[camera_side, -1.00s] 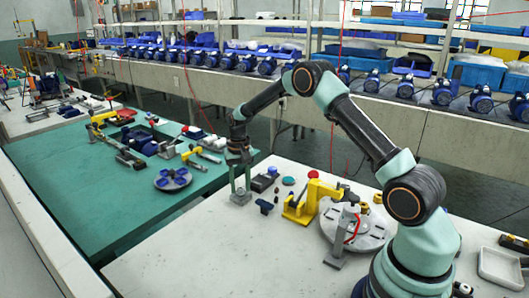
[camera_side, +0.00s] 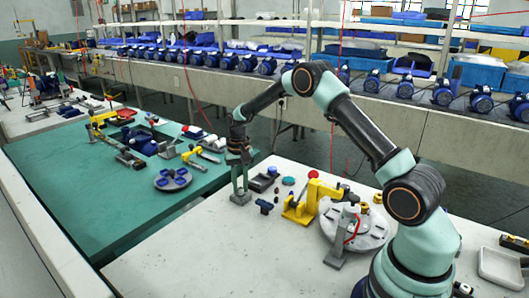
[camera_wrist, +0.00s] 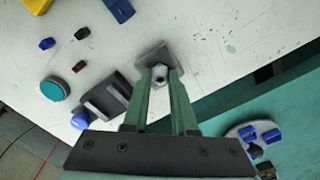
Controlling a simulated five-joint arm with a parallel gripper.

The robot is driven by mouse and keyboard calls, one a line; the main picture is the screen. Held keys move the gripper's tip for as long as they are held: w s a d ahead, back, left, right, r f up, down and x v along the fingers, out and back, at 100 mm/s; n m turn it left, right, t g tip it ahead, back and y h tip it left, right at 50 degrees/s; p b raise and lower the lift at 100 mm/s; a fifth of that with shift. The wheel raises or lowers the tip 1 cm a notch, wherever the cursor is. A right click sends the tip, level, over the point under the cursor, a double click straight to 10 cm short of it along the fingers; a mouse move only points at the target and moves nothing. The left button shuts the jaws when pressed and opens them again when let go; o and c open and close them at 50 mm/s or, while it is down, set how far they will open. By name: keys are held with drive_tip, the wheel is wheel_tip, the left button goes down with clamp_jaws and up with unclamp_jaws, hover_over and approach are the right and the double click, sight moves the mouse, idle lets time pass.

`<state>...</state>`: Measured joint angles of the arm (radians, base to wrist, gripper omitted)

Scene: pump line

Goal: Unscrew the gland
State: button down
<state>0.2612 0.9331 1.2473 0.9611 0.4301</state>
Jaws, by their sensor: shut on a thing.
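My gripper (camera_side: 241,180) points down at the left part of the white table, over a small grey block (camera_side: 240,198). In the wrist view, its two green fingers (camera_wrist: 162,76) are closed around a small pale round part, the gland (camera_wrist: 160,71), at the grey block (camera_wrist: 152,56). The fingers hide much of the gland. I cannot tell how far it is threaded in. In the side view the gland is too small to make out between the fingers.
A dark grey tray (camera_wrist: 106,97) lies close beside the block, with a teal round lid (camera_wrist: 55,89) farther left. A yellow fixture (camera_side: 300,209) and a grey round plate (camera_side: 368,232) stand to the right. The green table (camera_side: 70,190) adjoins on the left.

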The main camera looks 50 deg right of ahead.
drive_tip(key=n, duration=0.5)
drive_tip(key=shift+n, duration=1)
drive_tip(key=n, duration=0.4)
drive_tip(key=shift+n, duration=1.6)
drive_tip(key=shift+n, duration=0.9)
drive_tip(key=n, duration=0.5)
